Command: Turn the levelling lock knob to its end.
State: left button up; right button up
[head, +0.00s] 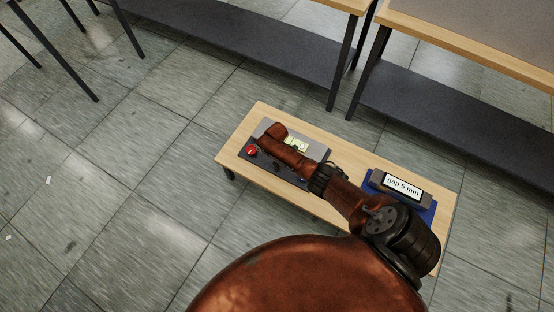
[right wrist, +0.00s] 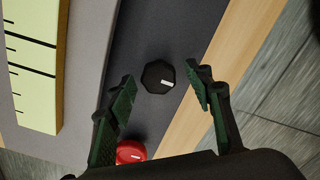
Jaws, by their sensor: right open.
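A black many-sided knob (right wrist: 158,77) with a white mark sits on a dark panel (right wrist: 150,35) in the right wrist view. A red knob (right wrist: 130,151) with a white mark sits on the same panel, partly hidden below; it also shows in the head view (head: 252,151). No label tells which one is the levelling lock. My right gripper (right wrist: 160,74) is open, one finger on each side of the black knob, with gaps showing on both sides. In the head view my right arm hides part of the panel, and the fingers are not clear. My left gripper is not in view.
A pale scale with black lines (right wrist: 30,70) lies beside the panel; in the head view it is a yellow-green level (head: 296,144). A sign reading "gap 5 mm" (head: 403,187) stands on a blue base at the wooden bench's right end. Tables stand behind; floor is free at left.

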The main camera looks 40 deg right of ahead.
notch_tip(320, 180, up, 12)
dwell(0.6)
jog(key=shift+s+f, duration=0.1)
